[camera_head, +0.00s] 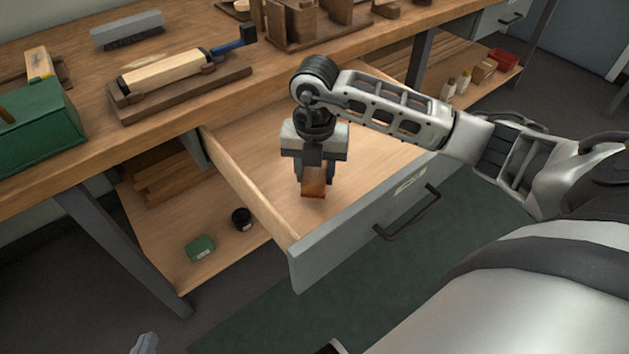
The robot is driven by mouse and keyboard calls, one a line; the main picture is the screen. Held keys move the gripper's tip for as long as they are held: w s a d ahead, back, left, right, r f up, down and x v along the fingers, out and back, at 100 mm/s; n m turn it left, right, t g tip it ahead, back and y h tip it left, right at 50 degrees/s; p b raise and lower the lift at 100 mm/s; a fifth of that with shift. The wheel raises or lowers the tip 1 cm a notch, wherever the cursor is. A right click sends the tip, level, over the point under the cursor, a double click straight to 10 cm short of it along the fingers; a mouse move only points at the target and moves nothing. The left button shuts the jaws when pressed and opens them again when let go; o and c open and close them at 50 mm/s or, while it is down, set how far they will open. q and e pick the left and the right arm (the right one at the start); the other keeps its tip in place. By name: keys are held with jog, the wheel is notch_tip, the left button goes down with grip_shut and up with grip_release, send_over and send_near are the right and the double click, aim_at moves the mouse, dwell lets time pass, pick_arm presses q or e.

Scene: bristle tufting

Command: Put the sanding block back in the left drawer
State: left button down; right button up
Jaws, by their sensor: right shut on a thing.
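The left drawer (375,225) is pulled open under the workbench, with a grey front, a dark handle and a bare wooden floor. My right gripper (313,168) points down inside the drawer's outline and is shut on the sanding block (313,188), a small reddish-brown block. The block is upright, low over the drawer floor; I cannot tell whether it touches the floor. The gripper hides its upper part. A small grey piece at the bottom edge seems to be my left gripper (145,344); its fingers cannot be made out.
The lower shelf holds a green tin (200,248) and a black round item (241,219). A red bin (503,60) is at the far right.

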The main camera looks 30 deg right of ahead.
aim_at(315, 182)
notch_tip(315, 182, down, 3)
jog(key=shift+r, duration=0.1)
pick_arm(q)
jog(key=shift+d+f, duration=0.15)
jog(key=shift+f, duration=0.45)
pick_arm(e)
jog(key=shift+f, duration=0.2)
jog(key=o, duration=0.9)
pick_arm(q)
jog(key=shift+w, duration=0.1)
pick_arm(e)
jog(key=shift+o, duration=0.2)
